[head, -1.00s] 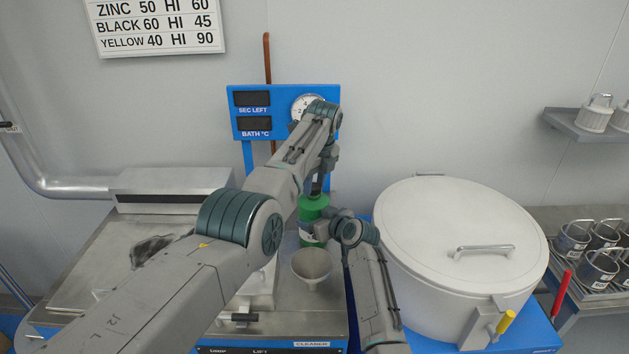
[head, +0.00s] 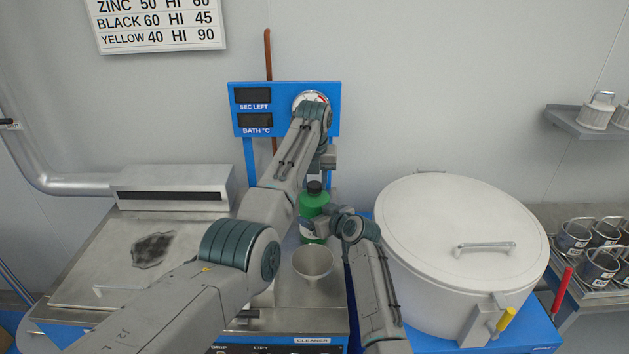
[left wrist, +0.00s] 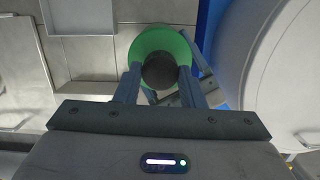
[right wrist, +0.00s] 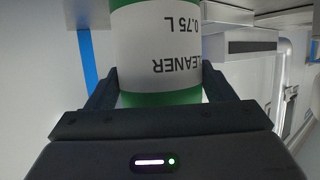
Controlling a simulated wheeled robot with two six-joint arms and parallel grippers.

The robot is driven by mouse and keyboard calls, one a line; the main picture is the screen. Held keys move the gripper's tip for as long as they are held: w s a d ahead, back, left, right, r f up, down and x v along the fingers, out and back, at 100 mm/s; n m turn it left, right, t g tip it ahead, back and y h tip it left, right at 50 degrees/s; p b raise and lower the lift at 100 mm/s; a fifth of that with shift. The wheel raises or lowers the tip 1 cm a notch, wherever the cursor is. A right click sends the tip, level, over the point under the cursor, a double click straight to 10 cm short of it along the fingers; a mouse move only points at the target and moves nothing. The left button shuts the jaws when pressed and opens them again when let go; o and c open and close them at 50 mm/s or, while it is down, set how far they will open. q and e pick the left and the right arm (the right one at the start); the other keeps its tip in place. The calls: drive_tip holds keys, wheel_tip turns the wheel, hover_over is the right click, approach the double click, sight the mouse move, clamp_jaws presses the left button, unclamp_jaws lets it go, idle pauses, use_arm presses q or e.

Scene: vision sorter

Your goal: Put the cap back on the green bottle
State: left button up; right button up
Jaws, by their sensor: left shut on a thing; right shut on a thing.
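The green bottle (head: 314,203) stands upright behind the funnel, with a white label that reads CLEANER in the right wrist view (right wrist: 160,45). My right gripper (head: 318,226) is shut around its body from the front right. The black cap (head: 314,187) is at the bottle's top, in line with its neck; I cannot tell whether it is seated. In the left wrist view the cap (left wrist: 160,71) lies between the fingers of my left gripper (left wrist: 160,78), over the bottle's green shoulder. My left gripper is shut on the cap from above.
A pale funnel (head: 312,262) stands just in front of the bottle. A large lidded white tank (head: 455,230) is close on the right. A blue display panel (head: 270,125) is behind my left arm. A steel bench top with a dark patch (head: 153,250) is at left.

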use_arm(q)
drive_tip(key=o, duration=1)
drive_tip(key=shift+c, duration=0.2)
drive_tip(key=shift+r, duration=2.3)
drive_tip(key=shift+o, duration=0.2)
drive_tip(key=o, duration=0.5)
